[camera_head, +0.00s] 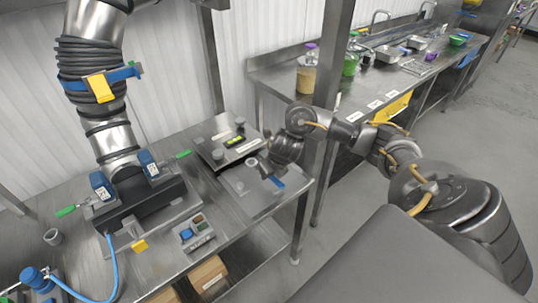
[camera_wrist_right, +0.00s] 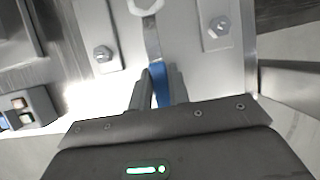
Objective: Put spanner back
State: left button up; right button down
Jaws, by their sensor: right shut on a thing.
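The spanner shows in the wrist view as a blue handle (camera_wrist_right: 158,86), a grey shank and a pale ring-shaped head at the top edge. My right gripper (camera_wrist_right: 158,88) is shut on the blue handle. In the head view, my right gripper (camera_head: 264,168) is over the right end of the steel bench, with the blue handle (camera_head: 279,183) just beside it. A pale ring, seemingly the spanner head, lies left of the fingers. I cannot tell whether the spanner touches the surface below. My left gripper is not in view.
The steel bench (camera_head: 228,232) carries a grey plate with knobs (camera_head: 216,155), a dark valve block with blue parts (camera_head: 145,205) and a small button box (camera_head: 194,235). A steel post (camera_head: 329,120) stands close to my right arm. Bolts on light plates (camera_wrist_right: 103,54) flank the spanner.

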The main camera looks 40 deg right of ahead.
aim_at(269, 185)
jog(key=shift+w+d+f, duration=0.1)
jog(key=shift+f, duration=0.2)
notch_tip(269, 185, down, 2)
jog(key=shift+f, duration=0.1)
jog(key=shift+d+f, duration=0.1)
jog(key=shift+f, duration=0.25)
jog(key=c, duration=1.3)
grip_release()
